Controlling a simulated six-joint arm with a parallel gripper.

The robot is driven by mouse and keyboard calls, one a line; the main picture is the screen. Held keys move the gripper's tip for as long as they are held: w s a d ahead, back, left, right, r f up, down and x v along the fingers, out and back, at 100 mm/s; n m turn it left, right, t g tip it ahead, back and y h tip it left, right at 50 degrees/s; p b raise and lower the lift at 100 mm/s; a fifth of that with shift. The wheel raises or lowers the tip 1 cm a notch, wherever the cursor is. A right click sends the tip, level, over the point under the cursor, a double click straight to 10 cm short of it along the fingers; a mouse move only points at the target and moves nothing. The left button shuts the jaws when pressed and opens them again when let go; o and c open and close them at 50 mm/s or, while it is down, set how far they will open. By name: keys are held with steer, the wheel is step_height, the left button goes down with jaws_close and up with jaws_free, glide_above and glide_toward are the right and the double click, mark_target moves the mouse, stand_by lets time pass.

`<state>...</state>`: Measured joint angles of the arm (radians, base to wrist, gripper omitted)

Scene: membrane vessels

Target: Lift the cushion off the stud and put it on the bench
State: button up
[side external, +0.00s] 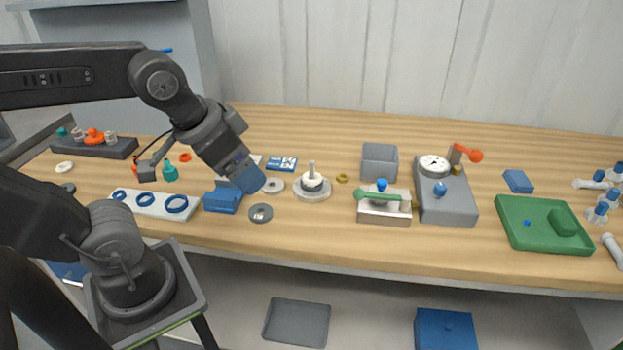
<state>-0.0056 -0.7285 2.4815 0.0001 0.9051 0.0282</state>
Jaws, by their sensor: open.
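A white upright stud (312,170) rises from a round pale base (312,194) near the middle of the bench (330,235). A dark and white ring-shaped piece (312,183) sits around the stud's foot; it may be the cushion, but it is too small to be sure. My gripper (249,181), with a blue end, is to the left of the stud, above the bench and apart from the stud. It is open; its fingers are not clearly separated in this view, and I see nothing held.
Grey washers (260,212) and a blue block (222,200) lie near my gripper. A grey box (379,164), a valve with a green handle (384,197) and a gauge unit (445,195) stand right of the stud. A green tray (512,235) is farther right.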

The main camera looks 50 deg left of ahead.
steer(key=w+a+r+m+g, duration=0.2)
steer(key=w+m, duration=0.1)
steer(key=w, duration=0.4)
steer(key=m+g, duration=0.4)
steer(key=m, duration=0.6)
glide_above(313, 173)
steer(key=w, duration=0.1)
step_height(313, 173, down, 9)
steer(key=f, duration=0.8)
steer(key=shift+a, duration=0.2)
steer(key=shift+s+f, duration=0.2)
steer(key=shift+f, duration=1.15)
steer(key=shift+s+f, duration=0.15)
steer(key=shift+f, duration=1.2)
steer(key=c, duration=1)
